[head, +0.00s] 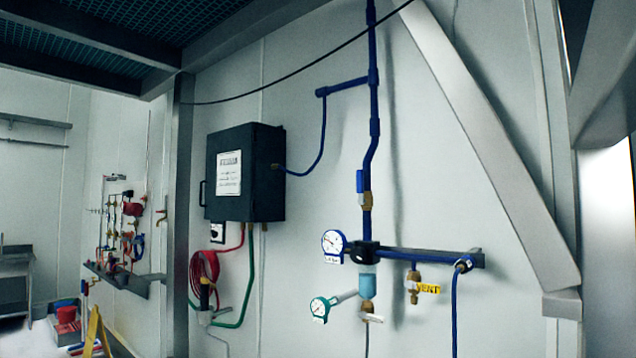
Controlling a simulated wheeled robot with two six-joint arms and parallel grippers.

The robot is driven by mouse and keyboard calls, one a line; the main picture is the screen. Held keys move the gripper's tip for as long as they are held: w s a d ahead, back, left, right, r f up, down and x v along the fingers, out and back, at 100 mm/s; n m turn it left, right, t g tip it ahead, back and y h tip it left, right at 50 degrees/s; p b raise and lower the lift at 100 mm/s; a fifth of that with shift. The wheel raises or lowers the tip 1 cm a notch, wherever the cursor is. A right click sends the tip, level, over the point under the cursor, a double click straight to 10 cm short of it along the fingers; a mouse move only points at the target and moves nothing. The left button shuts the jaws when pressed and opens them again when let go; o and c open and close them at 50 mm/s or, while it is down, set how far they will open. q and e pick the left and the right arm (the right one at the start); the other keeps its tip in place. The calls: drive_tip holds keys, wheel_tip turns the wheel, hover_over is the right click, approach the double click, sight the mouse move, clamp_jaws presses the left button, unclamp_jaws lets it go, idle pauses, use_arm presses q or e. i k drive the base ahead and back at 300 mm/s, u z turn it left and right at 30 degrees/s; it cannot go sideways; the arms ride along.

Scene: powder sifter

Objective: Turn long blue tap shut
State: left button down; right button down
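A long blue tap handle (360,181) shows in the head view, right of centre. It stands upright, in line with the vertical blue pipe (373,110) beside it. It sits just above a brass valve body (367,199) on that pipe. Neither of my grippers is in the head view, so nothing is seen touching the tap.
Below the tap are a white gauge (333,244), a green-rimmed gauge (320,308) and a yellow VENT tap (428,288). A black box (245,172) hangs left, above a coiled red hose (204,270). A slanted grey beam (490,140) stands right.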

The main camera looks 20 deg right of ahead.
sight(359, 173)
drive_tip(key=u, duration=0.65)
drive_tip(key=i, duration=1.15)
drive_tip(key=z, duration=0.25)
